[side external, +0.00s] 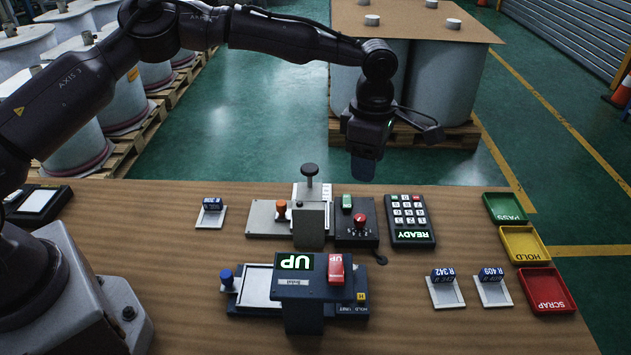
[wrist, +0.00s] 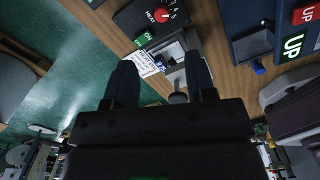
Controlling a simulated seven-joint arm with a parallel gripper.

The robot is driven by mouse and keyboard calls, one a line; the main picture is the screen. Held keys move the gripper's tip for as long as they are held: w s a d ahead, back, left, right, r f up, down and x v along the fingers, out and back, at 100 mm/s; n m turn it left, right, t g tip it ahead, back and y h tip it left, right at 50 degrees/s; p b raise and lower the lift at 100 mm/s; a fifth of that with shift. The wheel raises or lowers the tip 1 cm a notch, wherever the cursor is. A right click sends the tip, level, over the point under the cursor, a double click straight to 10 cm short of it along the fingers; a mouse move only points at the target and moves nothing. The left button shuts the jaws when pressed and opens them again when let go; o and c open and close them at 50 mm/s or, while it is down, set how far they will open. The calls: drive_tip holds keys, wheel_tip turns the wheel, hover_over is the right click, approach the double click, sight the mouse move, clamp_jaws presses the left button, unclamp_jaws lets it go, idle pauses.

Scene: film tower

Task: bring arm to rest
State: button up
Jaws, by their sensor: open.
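My gripper (side external: 365,165) hangs from my bent arm over the far edge of the wooden bench (side external: 150,215), fingers pointing down. In the wrist view my gripper (wrist: 160,75) shows two dark fingers spread apart with nothing held between them. A grey press-like station (side external: 310,215) with a black-topped knob stands just left of and nearer than the gripper, apart from it. A dark control box (side external: 356,233) with a red knob and green switch adjoins it; the wrist view shows its HEAT and ON labels.
A keypad (side external: 409,220) reads READY. The hold unit (side external: 318,290) at the front shows UP. Two tags, R 342 (side external: 442,275) and R 409 (side external: 491,275), stand on white plates. Green PASS (side external: 505,208), yellow HOLD (side external: 524,244) and red SCRAP (side external: 547,290) trays line the right.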

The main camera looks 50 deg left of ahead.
drive_tip(key=w+d+r+m+t+h, duration=0.3)
drive_tip(key=w+d+r+m+t, duration=0.35)
drive_tip(key=t, duration=0.25)
drive_tip(key=s+d+r+m+h, duration=0.2)
drive_tip(key=s+r+m+h, duration=0.15)
drive_tip(key=s+m, duration=0.3)
drive_tip(key=s+a+r+m+g+y, duration=0.1)
drive_tip(key=s+a+r+m+y, duration=0.1)
drive_tip(key=s+a, duration=0.5)
drive_tip(key=s+a+r+m+g+y, duration=0.1)
drive_tip(key=s+a, duration=0.6)
drive_tip(key=s, duration=0.7)
drive_tip(key=s+a+r+m+g+y, duration=0.1)
drive_tip(key=s+a+r+m+y, duration=0.2)
drive_tip(key=s+a+r+m, duration=0.2)
drive_tip(key=s+a+m, duration=0.1)
drive_tip(key=s+a, duration=0.2)
drive_tip(key=s, duration=0.3)
drive_tip(key=shift+r+m+g+y, duration=0.3)
drive_tip(key=shift+y, duration=0.05)
